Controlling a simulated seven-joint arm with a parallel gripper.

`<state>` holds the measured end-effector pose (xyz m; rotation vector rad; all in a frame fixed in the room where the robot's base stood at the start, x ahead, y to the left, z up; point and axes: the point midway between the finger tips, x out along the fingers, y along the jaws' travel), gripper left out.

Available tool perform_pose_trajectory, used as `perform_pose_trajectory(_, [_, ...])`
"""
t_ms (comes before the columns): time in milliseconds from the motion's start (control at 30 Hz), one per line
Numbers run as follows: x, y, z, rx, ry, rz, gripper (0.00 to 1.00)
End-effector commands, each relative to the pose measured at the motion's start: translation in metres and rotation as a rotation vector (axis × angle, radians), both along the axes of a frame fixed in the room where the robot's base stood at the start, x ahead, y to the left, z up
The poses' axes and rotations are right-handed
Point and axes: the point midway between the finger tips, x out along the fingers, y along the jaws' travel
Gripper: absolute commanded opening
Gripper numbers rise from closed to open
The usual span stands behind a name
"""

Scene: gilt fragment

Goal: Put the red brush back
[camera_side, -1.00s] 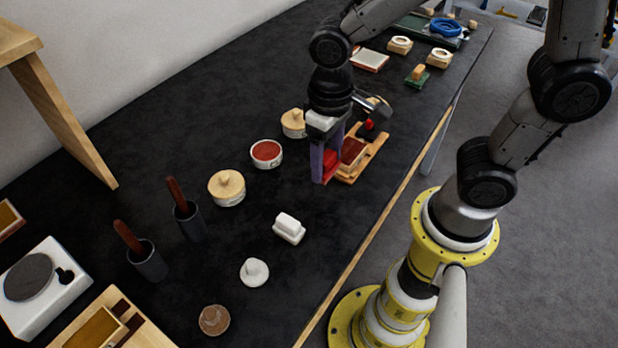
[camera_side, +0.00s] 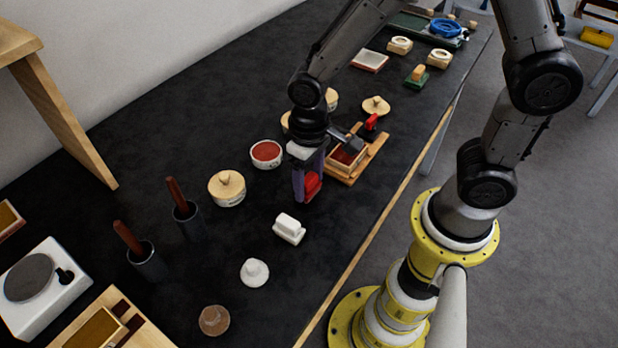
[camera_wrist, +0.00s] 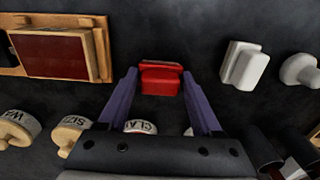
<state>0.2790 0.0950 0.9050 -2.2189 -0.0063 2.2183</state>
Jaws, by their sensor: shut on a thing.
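The red brush (camera_side: 313,184) is a small red block with a raised ridge on top. In the wrist view the red brush (camera_wrist: 160,80) sits between the two purple fingers of my gripper (camera_wrist: 159,73). My gripper (camera_side: 307,190) is shut on it, pointing down. The brush is off the left front end of a wooden tray (camera_side: 375,150), which holds a red-filled box (camera_side: 342,160). I cannot tell whether the brush touches the dark table. A white brush-like block (camera_side: 289,228) stands nearby, toward the camera.
A red-filled bowl (camera_side: 266,153) and a lidded round pot (camera_side: 227,187) stand to the left. A white knob-shaped piece (camera_side: 254,272) is toward the camera. A red-and-black piece (camera_side: 370,124) is on the tray's far end.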

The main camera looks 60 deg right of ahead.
Motion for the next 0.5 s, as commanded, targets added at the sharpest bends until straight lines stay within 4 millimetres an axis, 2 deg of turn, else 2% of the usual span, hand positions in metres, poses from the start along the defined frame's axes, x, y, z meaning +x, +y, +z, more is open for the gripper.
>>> perform_pose_trajectory(67, [0.0001,0.0,-0.0025,0.0,0.0,0.0,0.06])
perform_pose_trajectory(100, [0.0003,0.0001,-0.0023,0.0,0.0,0.0,0.72])
perform_pose_trajectory(233, [0.0002,0.0,-0.0021,0.0,0.0,0.0,0.95])
perform_pose_trajectory(500, [0.0001,0.0,-0.0019,0.0,0.0,0.0,0.96])
